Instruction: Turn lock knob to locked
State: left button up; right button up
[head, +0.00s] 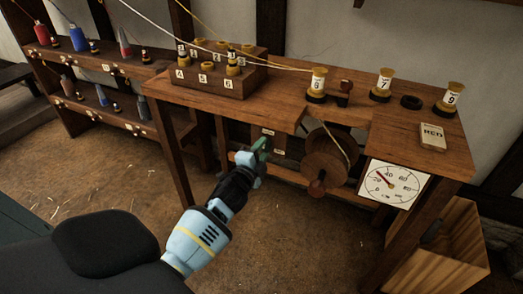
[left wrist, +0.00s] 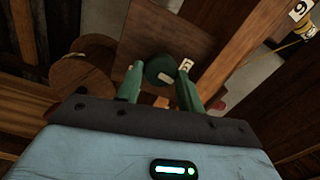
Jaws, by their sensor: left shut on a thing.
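The lock knob (left wrist: 158,69) is a round dark green knob on a brown wooden plate (left wrist: 168,32) under the workbench. My left gripper (left wrist: 160,80) has its two green fingers on either side of the knob, shut on it. In the head view my left gripper (head: 260,149) reaches in from below to the plate under the bench, and its fingers and the knob blend together. Small white labels (left wrist: 186,64) sit beside the knob. Their text and the knob's pointing direction are too small to read. My right gripper is not in view.
A wooden reel (head: 331,162) with a crank handle stands just right of my gripper. A white dial (head: 392,184) hangs on the bench (head: 425,148) front. Numbered bobbins (head: 317,84) stand on top, with cords running up left. An open wooden crate (head: 455,245) is at lower right.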

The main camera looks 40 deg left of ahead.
pick_arm(q)
jog(key=shift+n, duration=1)
jog(key=o, duration=0.9)
jog(key=shift+c, duration=0.2)
jog(key=shift+o, duration=0.6)
